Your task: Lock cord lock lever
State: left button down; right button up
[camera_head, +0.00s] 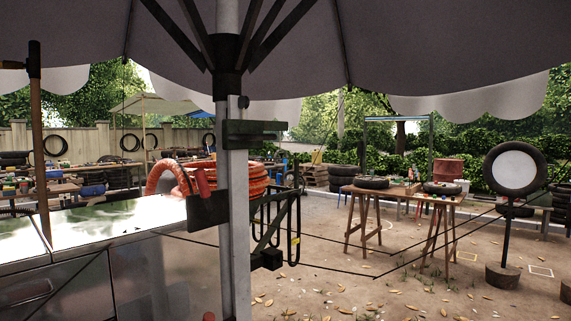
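A grey umbrella pole (233,190) stands upright close in front, left of the middle of the head view. A dark block (207,208) sits at the pole's left side. A small red lever-like part (203,182) rises from that block, leaning to the upper left; it may be the cord lock lever, but I cannot tell for sure. A dark bracket (254,130) is fixed higher on the pole, and a dark frame (275,225) with hanging black loops is at its right. Neither of my grippers shows in the head view.
Behind the pole lies a coil of orange-red hose (215,176) on a shiny metal cart (110,245). The umbrella canopy (330,50) hangs overhead. Thin dark cords run right across open ground (350,290), past a wooden table (400,194) and a tire stand (504,240).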

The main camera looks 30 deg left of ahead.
aim_at(208, 213)
jog(key=i+l+z, duration=0.25)
jog(key=i, duration=0.25)
jog(key=i+z, duration=0.2)
jog(key=i, duration=0.3)
jog(key=i+u, duration=0.1)
jog(key=i, duration=0.5)
jog(key=i+l+u, duration=0.1)
jog(key=i, duration=0.45)
jog(key=i+u, duration=0.2)
jog(key=u, duration=0.15)
jog(key=i+u, duration=0.2)
jog(key=u, duration=0.15)
jog(key=i+l+u, duration=0.15)
jog(key=u, duration=0.25)
jog(key=i+u, duration=0.15)
jog(key=u, duration=0.35)
jog(key=i+u, duration=0.1)
jog(key=u, duration=0.35)
jog(key=i+u, duration=0.15)
jog(key=u, duration=0.35)
jog(key=i+l+u, duration=0.1)
jog(key=u, duration=0.4)
jog(key=l+u, duration=0.15)
jog(key=u, duration=0.3)
jog(key=i+l+u, duration=0.2)
jog(key=u, duration=0.15)
jog(key=i+l+u, duration=0.15)
jog(key=u, duration=0.25)
